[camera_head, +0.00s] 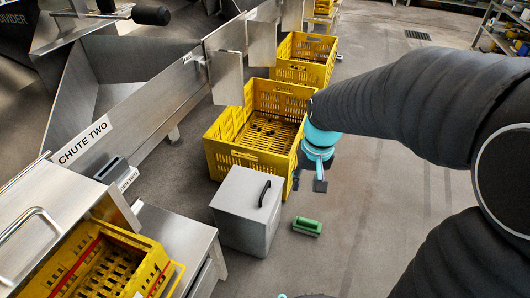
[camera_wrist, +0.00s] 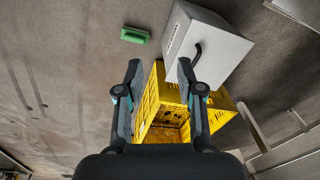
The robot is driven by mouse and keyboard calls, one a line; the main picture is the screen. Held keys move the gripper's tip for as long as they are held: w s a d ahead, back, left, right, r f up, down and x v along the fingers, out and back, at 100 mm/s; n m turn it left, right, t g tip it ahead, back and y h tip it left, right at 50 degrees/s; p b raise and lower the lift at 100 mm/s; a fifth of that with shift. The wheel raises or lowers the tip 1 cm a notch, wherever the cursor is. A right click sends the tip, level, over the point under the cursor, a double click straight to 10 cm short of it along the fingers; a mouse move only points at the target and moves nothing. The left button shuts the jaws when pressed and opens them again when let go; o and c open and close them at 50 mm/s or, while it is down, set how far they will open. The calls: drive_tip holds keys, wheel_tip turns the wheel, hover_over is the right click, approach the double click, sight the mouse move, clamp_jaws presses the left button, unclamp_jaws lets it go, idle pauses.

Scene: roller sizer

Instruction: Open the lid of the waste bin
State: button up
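The waste bin (camera_head: 240,232) is a grey metal box on the floor, with its lid (camera_head: 240,190) shut and a black bar handle (camera_head: 265,193) on top. In the wrist view the bin (camera_wrist: 222,48) is at the upper right, with its handle (camera_wrist: 190,56) just beyond the right finger. My gripper (camera_head: 320,184) is to the right of the bin in the head view, apart from it. In the wrist view my gripper (camera_wrist: 158,72) is open, with nothing between its fingers.
A yellow crate (camera_head: 222,160) with dark items in it stands directly behind the bin. A green brush-like block (camera_head: 307,226) lies on the floor to the bin's right. The Chute Two metalwork (camera_head: 120,130) and a bench (camera_head: 180,240) are on the left.

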drive_tip(key=m, duration=0.2)
hover_over(266, 187)
drive_tip(key=s+d, duration=0.4)
drive_tip(key=s, duration=0.1)
wheel_tip(266, 187, down, 6)
drive_tip(key=w+a+m+y, duration=0.1)
drive_tip(key=w+m, duration=0.1)
drive_tip(key=w, duration=0.2)
drive_tip(key=a+f, duration=0.1)
drive_tip(key=f, duration=0.3)
drive_tip(key=f+b, duration=0.1)
drive_tip(key=f, duration=0.3)
drive_tip(key=a+f, duration=0.1)
drive_tip(key=f, duration=0.3)
drive_tip(key=shift+w+a+f, duration=0.1)
drive_tip(key=shift+w+a, duration=0.25)
drive_tip(key=shift+w, duration=0.05)
clamp_jaws()
